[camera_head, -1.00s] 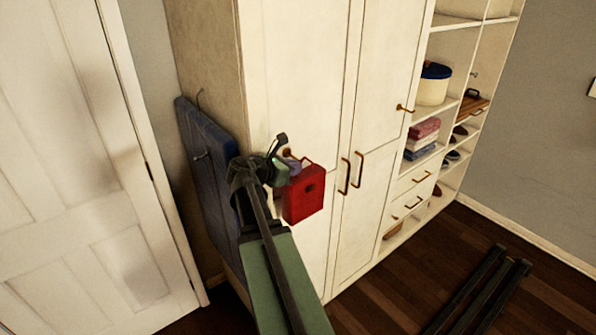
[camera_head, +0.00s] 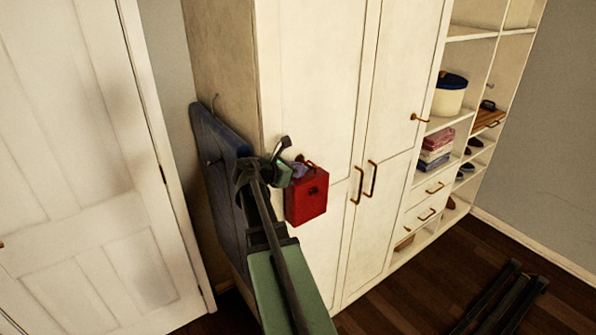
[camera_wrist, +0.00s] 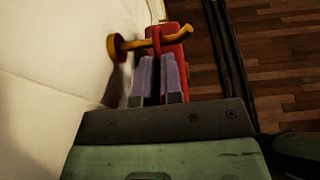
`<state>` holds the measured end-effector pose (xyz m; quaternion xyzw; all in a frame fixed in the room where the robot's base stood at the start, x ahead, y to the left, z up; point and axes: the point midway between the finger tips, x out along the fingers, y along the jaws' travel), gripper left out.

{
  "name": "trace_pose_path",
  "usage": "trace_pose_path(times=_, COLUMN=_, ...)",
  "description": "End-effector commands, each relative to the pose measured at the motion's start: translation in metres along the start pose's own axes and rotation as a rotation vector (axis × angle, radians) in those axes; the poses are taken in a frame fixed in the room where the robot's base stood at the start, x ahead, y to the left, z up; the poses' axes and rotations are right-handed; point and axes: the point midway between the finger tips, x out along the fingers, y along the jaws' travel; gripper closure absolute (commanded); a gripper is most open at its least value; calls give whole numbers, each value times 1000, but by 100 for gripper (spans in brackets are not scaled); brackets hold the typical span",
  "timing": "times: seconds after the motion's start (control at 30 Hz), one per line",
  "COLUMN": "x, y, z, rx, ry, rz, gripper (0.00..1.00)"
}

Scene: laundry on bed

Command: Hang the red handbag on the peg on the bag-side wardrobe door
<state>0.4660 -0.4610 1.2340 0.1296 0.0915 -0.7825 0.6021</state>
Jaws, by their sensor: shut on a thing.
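The red handbag (camera_head: 306,199) hangs upright from my gripper (camera_head: 297,169), close in front of the left wardrobe door (camera_head: 312,80). In the wrist view, my gripper's purple fingers (camera_wrist: 158,80) are shut on the bag's red handle. The brass peg (camera_wrist: 135,43) sticks out from the door, with its round base at left and its tip turned up at right. The handle overlaps the peg's middle there. I cannot tell whether the peg passes through the handle loop. The bag body (camera_wrist: 170,50) is partly hidden behind the peg and fingers.
A blue ironing board (camera_head: 215,165) leans on the wardrobe's left side, close to my arm. Brass door handles (camera_head: 363,183) stand right of the bag. Open shelves (camera_head: 463,130) hold a tub (camera_head: 449,98) and folded cloths (camera_head: 436,148).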

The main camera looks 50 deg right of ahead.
Motion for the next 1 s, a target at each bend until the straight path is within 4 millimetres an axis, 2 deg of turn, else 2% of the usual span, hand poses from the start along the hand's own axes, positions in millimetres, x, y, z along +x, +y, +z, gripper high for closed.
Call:
trace_pose_path(times=0.3, x=0, y=4, z=0, rx=1, ry=0, rz=6, gripper=100)
trace_pose_path(times=0.33, x=0, y=4, z=0, rx=1, ry=0, rz=6, gripper=92)
trace_pose_path(times=0.4, x=0, y=4, z=0, rx=1, ry=0, rz=7, gripper=81)
trace_pose_path(times=0.5, x=0, y=4, z=0, rx=1, ry=0, rz=7, gripper=66)
trace_pose_path(times=0.53, x=0, y=4, z=0, rx=1, ry=0, rz=7, gripper=63)
trace_pose_path(times=0.83, x=-4, y=4, z=1, rx=2, ry=0, rz=9, gripper=63)
trace_pose_path(times=1.0, x=-36, y=3, z=4, rx=1, ry=1, rz=13, gripper=63)
